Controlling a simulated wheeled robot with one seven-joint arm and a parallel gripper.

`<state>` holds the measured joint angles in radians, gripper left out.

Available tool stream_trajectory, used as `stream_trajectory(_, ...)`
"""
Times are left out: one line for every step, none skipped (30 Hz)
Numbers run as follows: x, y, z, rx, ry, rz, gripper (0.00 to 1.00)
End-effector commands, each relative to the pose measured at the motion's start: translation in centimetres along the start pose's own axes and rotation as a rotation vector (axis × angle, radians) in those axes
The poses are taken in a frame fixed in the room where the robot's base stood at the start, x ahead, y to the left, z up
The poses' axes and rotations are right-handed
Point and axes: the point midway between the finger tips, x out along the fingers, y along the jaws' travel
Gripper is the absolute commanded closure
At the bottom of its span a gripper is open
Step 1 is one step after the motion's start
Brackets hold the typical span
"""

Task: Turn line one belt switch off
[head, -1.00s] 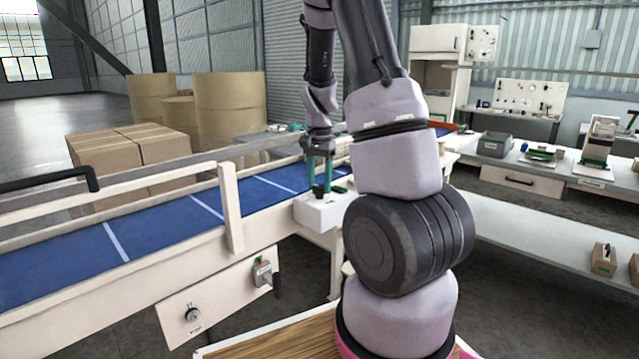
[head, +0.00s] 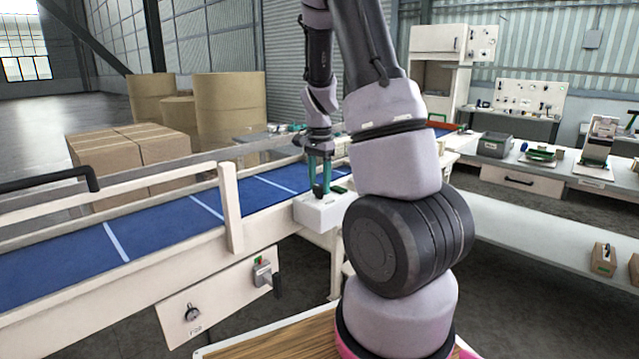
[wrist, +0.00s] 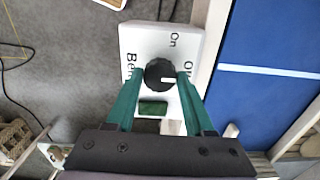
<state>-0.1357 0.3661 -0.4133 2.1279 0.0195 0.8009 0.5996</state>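The belt switch is a black round knob (wrist: 160,74) with a white mark, on a white box (wrist: 142,38) beside the belt. In the wrist view the box carries the words On, Off and Belt, partly hidden. The white mark points to the right, roughly on the Off side. My gripper (wrist: 160,77) has its teal fingers on both sides of the knob, close against it, and looks shut on it.
A dark green patch (wrist: 153,108) lies on the box below the knob. The blue conveyor belt (head: 165,225) with its side rails runs alongside. A lower panel (head: 225,300) carries another switch and a dial. Cartons (head: 130,150) and large brown rolls (head: 230,105) stand behind.

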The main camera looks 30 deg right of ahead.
Motion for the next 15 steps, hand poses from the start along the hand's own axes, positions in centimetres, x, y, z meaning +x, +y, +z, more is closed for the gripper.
stream_trajectory(-0.07,-0.07,-0.02,0.000,0.001,-0.002,0.28)
stream_trajectory(-0.07,-0.07,-0.02,0.000,0.001,-0.002,0.18)
stream_trajectory(-0.06,-0.06,-0.01,0.000,0.000,-0.002,0.18)
stream_trajectory(-0.05,-0.05,-0.01,0.000,0.000,-0.001,0.18)
stream_trajectory(-0.05,-0.05,-0.01,0.000,0.000,-0.001,0.18)
stream_trajectory(-0.04,-0.04,0.00,0.000,0.000,-0.001,0.18)
stream_trajectory(-0.03,-0.03,0.00,-0.001,0.000,-0.001,0.18)
stream_trajectory(-0.03,-0.03,0.00,-0.001,0.000,-0.001,0.18)
stream_trajectory(-0.02,-0.02,0.00,-0.001,0.000,-0.001,0.18)
stream_trajectory(-0.02,-0.02,0.00,-0.001,0.000,-0.001,0.18)
stream_trajectory(-0.05,-0.02,0.00,-0.001,0.000,-0.001,0.18)
stream_trajectory(-0.17,-0.04,0.00,-0.001,0.000,-0.001,0.18)
stream_trajectory(-0.34,-0.05,-0.01,-0.001,0.001,-0.002,0.18)
stream_trajectory(-0.57,-0.07,-0.01,-0.002,0.001,-0.003,0.18)
stream_trajectory(-1.00,-0.09,-0.02,-0.002,0.001,-0.003,0.18)
